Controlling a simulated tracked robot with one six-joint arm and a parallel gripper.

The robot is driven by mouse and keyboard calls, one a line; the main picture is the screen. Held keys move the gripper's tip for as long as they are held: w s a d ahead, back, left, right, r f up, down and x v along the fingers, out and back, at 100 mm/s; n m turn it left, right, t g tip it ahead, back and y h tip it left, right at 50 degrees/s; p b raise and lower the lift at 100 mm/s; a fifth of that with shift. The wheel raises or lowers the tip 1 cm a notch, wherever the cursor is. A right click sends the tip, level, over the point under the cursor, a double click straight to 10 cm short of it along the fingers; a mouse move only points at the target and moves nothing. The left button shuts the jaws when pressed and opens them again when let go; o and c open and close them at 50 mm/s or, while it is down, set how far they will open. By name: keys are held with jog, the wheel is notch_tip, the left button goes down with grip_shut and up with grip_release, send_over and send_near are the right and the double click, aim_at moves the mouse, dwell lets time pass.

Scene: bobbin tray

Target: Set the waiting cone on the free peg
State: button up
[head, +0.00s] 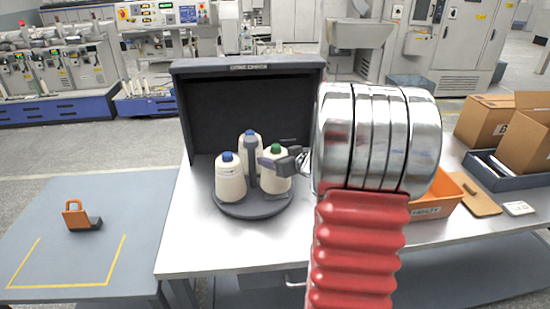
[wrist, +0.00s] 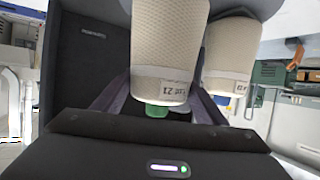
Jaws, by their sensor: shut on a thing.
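The cream cone with a green tip (head: 277,183) is at the right side of the round dark tray (head: 253,210) in the head view. My gripper (head: 272,164) is shut around its upper part from the right. The cone looks upright, at or just above the tray; its base contact and any peg under it are hidden. In the wrist view the same cone (wrist: 168,45) fills the middle between my fingers, with its green tip and a label band showing. Two blue-tipped cones stand on the tray, one at the front left (head: 231,182) and one at the back (head: 249,142).
A dark open-fronted booth (head: 248,68) stands behind the tray. An orange bin (head: 437,208) and cardboard boxes (head: 486,120) are to the right. A lower table (head: 60,205) at left holds an orange-and-dark object (head: 77,214) near yellow corner marks. The bench's front left is clear.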

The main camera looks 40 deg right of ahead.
jog(key=shift+f, duration=0.85)
dwell(0.7)
jog(key=o, duration=2)
jog(key=shift+c, duration=0.2)
jog(key=shift+s, duration=0.1)
jog(key=v, duration=1.3)
jog(key=shift+s, duration=0.3)
jog(key=shift+w+a, duration=0.1)
jog(key=shift+a, duration=0.05)
